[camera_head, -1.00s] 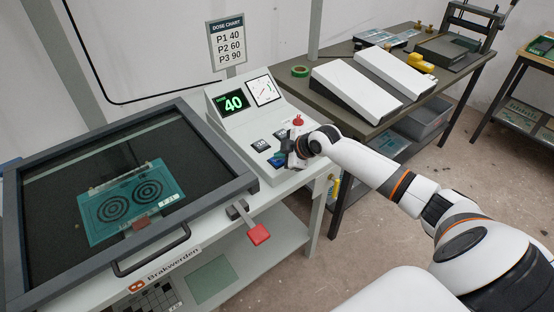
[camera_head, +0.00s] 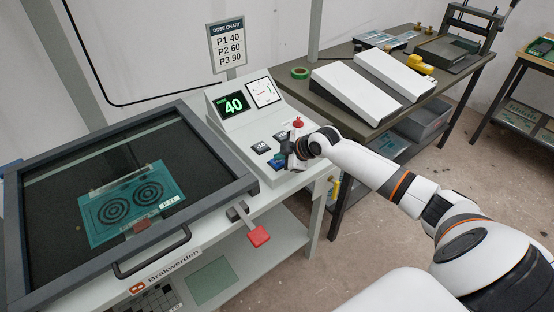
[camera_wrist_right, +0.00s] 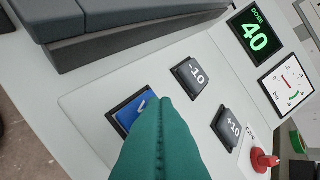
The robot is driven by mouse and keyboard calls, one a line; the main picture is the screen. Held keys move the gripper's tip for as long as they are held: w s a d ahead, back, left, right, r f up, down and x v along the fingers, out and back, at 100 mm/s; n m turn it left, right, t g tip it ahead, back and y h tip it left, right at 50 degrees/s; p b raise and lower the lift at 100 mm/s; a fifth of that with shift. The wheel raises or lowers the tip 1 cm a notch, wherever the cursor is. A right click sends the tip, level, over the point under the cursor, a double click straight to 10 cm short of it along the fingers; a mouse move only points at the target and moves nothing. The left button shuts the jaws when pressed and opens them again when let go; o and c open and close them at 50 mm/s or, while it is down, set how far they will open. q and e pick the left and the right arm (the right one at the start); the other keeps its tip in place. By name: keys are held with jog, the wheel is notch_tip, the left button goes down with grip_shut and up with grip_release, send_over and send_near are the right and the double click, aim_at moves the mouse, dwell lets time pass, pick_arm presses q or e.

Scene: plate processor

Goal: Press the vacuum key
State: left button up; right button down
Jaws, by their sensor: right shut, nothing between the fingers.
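The blue key (camera_wrist_right: 127,114), with a white letter "V" showing, sits on the sloped white control panel (camera_wrist_right: 85,98). Its right part is hidden behind my right gripper (camera_wrist_right: 153,107), whose teal fingers are shut with nothing between them. The fingertips are over or right at the key; I cannot tell if they touch it. In the head view, my right gripper (camera_head: 281,161) points down at the panel's front, where a bit of blue shows beside it. My left gripper is not in view.
Dark keys marked -10 (camera_wrist_right: 190,76) and +10 (camera_wrist_right: 227,127) are close to the fingers. A red button (camera_wrist_right: 262,160), a display reading 40 (camera_wrist_right: 255,37) and a bar gauge (camera_wrist_right: 288,82) are farther. The dark-framed exposure bed (camera_head: 100,195) is left.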

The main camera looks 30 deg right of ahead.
aim_at(281, 163)
jog(key=shift+r, duration=0.4)
notch_tip(281, 163, up, 6)
jog(key=p, duration=0.5)
jog(key=shift+f, duration=0.1)
